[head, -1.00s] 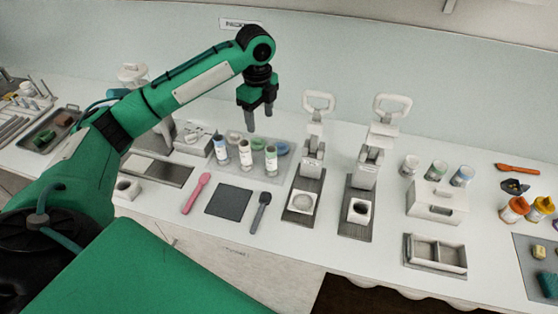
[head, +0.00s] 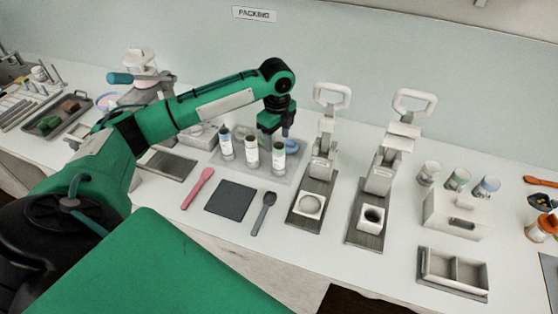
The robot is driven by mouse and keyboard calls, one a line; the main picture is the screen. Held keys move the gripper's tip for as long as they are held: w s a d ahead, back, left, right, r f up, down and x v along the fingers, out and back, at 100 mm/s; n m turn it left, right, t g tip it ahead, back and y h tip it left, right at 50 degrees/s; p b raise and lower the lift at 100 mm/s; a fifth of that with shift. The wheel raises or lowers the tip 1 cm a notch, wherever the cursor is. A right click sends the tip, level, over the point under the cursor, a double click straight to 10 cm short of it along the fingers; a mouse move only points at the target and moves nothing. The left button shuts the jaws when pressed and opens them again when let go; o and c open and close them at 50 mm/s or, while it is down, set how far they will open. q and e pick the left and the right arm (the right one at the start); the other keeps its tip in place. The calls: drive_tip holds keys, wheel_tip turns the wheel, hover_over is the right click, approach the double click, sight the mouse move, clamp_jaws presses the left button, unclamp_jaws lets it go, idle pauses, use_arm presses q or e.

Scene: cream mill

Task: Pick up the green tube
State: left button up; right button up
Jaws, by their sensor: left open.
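The green tube (head: 278,160), white with a green band, stands upright at the right end of a row on a grey tray. A blue-banded tube (head: 226,147) and a tube with a dark top (head: 251,153) stand to its left. My left gripper (head: 274,138) is open and points down just behind and above the green tube. Its fingertips are partly hidden behind the tubes, so I cannot tell whether they touch anything. My right gripper is not in view.
The grey tray (head: 286,179) bears the tubes and low coloured items behind them. A pink spatula (head: 198,188), dark mat (head: 231,199) and grey spoon (head: 263,212) lie in front. Two lever presses (head: 318,178) (head: 382,177) stand to the right, near the tray.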

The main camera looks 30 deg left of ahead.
sight(279, 152)
use_arm(q)
drive_tip(key=f, duration=0.2)
drive_tip(key=f+p, duration=0.2)
drive_tip(key=f, duration=0.1)
drive_tip(key=shift+d+f, duration=0.25)
drive_tip(key=shift+f, duration=0.1)
drive_tip(key=shift+w+f, duration=0.1)
drive_tip(key=shift+f, duration=0.35)
drive_tip(key=c, duration=1.1)
